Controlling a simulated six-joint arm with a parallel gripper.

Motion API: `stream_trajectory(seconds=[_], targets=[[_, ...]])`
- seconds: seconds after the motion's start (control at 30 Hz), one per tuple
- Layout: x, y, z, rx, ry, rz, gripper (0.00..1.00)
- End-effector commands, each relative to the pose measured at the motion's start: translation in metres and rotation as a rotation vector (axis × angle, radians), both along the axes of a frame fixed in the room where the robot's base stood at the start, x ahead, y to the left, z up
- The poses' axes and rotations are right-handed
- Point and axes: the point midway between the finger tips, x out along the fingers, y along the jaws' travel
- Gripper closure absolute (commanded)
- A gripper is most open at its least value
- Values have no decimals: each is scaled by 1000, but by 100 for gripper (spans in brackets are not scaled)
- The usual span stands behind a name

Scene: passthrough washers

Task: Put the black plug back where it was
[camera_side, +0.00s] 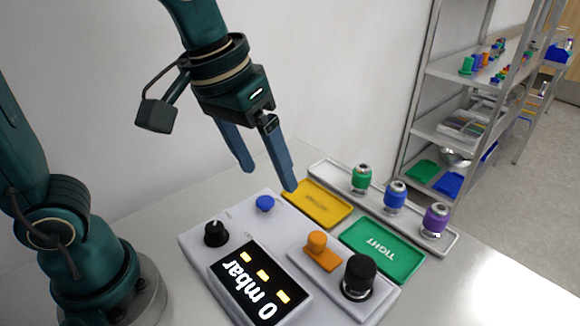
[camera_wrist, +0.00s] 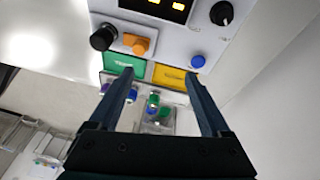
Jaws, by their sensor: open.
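The black plug (camera_side: 359,273) stands upright at the front right of the white test device, on its raised grey part. It also shows in the wrist view (camera_wrist: 103,37) at the upper left. My gripper (camera_side: 270,178) is open and empty, in the air above and behind the device, apart from the plug. In the wrist view its two fingers (camera_wrist: 162,82) are spread wide with nothing between them. The plug's lower end is hidden.
A green tray marked TIGHT (camera_side: 382,251) and a yellow tray (camera_side: 317,204) lie behind. A white rack (camera_side: 328,174) holds green (camera_side: 362,177), blue (camera_side: 395,196) and purple (camera_side: 435,219) fittings. The display (camera_side: 262,284) reads 0 mbar.

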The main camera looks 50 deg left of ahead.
Motion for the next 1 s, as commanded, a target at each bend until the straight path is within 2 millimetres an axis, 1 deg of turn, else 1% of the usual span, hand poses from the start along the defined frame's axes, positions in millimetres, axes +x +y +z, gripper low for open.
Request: stream_trajectory(seconds=[0.03, 0.2, 0.3, 0.4, 0.43, 0.47, 0.6, 1.0], targets=[[-11, 11, 1, 8, -33, -8, 18], [-42, 36, -8, 54, -126, -64, 18], [-56, 45, -16, 83, -165, -89, 18], [-64, 51, -23, 106, -191, -108, 18], [-66, 52, -25, 111, -197, -112, 18], [-67, 52, -26, 115, -201, -116, 13], [-70, 54, -29, 123, -208, -124, 13], [-68, 54, -28, 120, -214, -117, 13]])
